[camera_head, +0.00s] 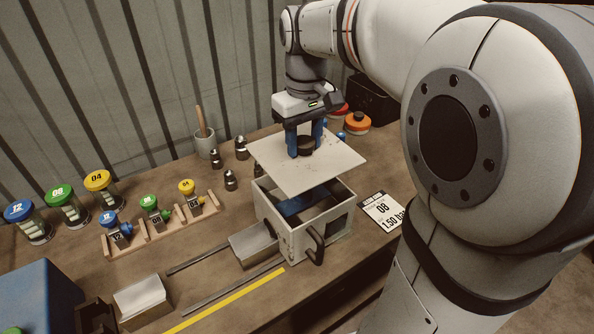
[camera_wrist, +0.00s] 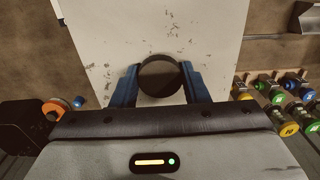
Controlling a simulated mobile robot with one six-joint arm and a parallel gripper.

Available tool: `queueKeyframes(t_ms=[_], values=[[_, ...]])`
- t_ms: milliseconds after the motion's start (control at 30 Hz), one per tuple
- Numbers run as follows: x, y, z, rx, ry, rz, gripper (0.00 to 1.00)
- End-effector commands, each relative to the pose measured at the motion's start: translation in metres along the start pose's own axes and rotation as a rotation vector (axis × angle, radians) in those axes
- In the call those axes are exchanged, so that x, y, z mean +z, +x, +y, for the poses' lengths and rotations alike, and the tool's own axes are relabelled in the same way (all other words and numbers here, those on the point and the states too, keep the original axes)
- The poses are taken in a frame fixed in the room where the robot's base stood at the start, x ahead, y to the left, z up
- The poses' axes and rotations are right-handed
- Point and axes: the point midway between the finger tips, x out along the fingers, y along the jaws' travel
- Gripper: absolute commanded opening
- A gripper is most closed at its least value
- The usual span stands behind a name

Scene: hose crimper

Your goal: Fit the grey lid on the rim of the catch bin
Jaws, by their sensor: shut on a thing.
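The grey lid (camera_head: 302,172) is a flat, pale square plate with a dark round knob (camera_head: 306,145) on top. My gripper (camera_head: 306,142) has its blue fingers shut on the knob and holds the lid above the catch bin (camera_head: 290,235). The bin is a pale open-topped box with a dark handle on its front. A gap shows between lid and rim at the front, and the lid is turned relative to the bin; its back rim is hidden. In the wrist view, the fingers (camera_wrist: 160,85) flank the knob, and the lid (camera_wrist: 155,30) fills the middle.
A metal block (camera_head: 254,243) on rails sits against the bin's left side. A card (camera_head: 382,210) lies to its right. A wooden rack (camera_head: 160,228) with several colour-capped pieces, dark metal fittings (camera_head: 231,180) and a cup (camera_head: 205,145) stand left. An orange-topped container (camera_head: 357,122) stands behind.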

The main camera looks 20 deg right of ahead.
Motion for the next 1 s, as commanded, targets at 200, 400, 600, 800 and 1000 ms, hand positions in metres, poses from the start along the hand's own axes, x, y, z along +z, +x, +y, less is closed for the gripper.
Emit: queueKeyframes(t_ms=[200,400,600,800,1000], values=[[0.001,0.04,-0.001,-0.001,-0.003,-0.004,0.12],[0.0,0.06,-0.001,-0.001,-0.002,-0.003,0.12],[0.001,0.086,0.0,-0.001,0.0,-0.002,0.12],[0.0,0.088,0.0,0.0,0.001,0.0,0.12],[0.001,0.092,0.001,0.0,0.002,0.0,0.12]])
